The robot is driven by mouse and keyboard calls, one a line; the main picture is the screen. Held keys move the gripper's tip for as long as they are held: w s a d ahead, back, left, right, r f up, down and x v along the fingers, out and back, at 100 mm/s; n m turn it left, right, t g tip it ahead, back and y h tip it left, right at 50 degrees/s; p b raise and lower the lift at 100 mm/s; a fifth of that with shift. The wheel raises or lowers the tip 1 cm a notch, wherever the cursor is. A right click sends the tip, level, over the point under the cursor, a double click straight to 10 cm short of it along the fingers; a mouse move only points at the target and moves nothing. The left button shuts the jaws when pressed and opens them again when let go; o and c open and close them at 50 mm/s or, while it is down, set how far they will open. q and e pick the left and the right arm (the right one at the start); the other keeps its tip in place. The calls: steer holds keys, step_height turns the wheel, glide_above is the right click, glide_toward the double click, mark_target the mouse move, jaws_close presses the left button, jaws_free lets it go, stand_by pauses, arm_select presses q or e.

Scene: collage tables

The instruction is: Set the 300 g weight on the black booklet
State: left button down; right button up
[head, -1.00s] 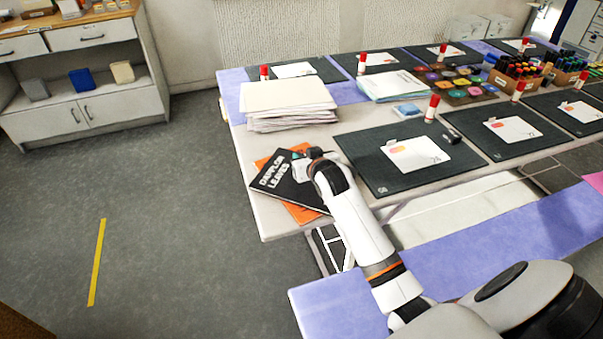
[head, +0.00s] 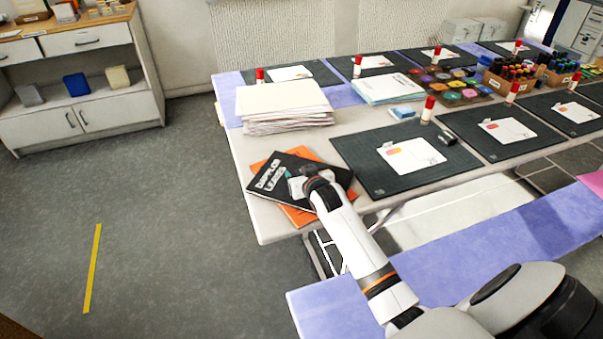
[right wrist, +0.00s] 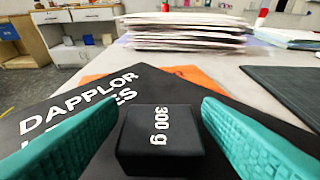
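The 300 g weight (right wrist: 160,140) is a small black block with white lettering. In the right wrist view it sits on the black booklet (right wrist: 75,115), which is titled "DAPPLOR LEAVES". My right gripper (right wrist: 160,106) has its teal fingers on either side of the weight, with visible gaps between fingers and block, so it is open around it. In the head view the booklet (head: 268,180) lies at the near left table corner, and my right gripper (head: 296,184) is over it. The weight is hard to make out there. My left gripper is not in view.
An orange sheet or booklet (head: 297,216) lies under the black one. A paper stack (head: 285,108) stands behind it. A dark cutting mat (head: 365,175) with a white card lies to the right, with a red-capped glue stick (head: 427,110) at its far edge.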

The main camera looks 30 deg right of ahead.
steer(key=shift+r, duration=0.15)
steer(key=p+v, duration=0.1)
steer(key=v, duration=1.1)
steer(key=shift+s, duration=0.1)
